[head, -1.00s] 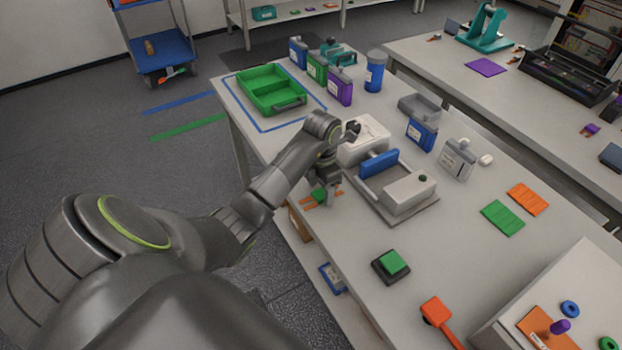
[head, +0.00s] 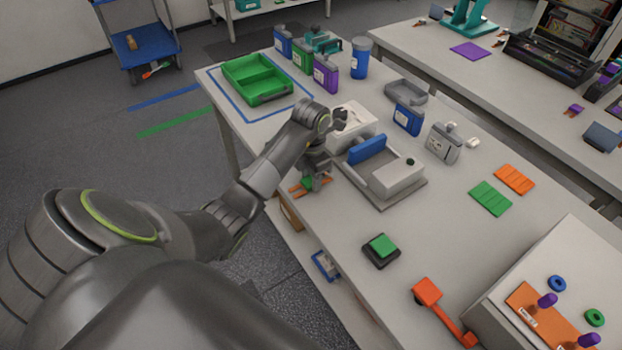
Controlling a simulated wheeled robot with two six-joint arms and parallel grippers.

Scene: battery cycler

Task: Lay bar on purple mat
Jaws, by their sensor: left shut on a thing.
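My left gripper (head: 315,179) is at the left edge of the near bench, beside the grey-and-white device with the blue handle. It points down and is shut on a small orange bar (head: 296,191) with a green middle part (head: 307,183). The gripper hides part of the bar, and I cannot tell whether it touches the bench. The purple mat (head: 470,49) lies flat and bare on the far bench, well apart from the gripper. My right gripper is not in view.
The device with the blue handle (head: 367,149) stands just right of the gripper. A green tray (head: 262,98) and several bottles are behind it. A green button (head: 382,246) and a red lever (head: 427,291) are in front. A gap separates the two benches.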

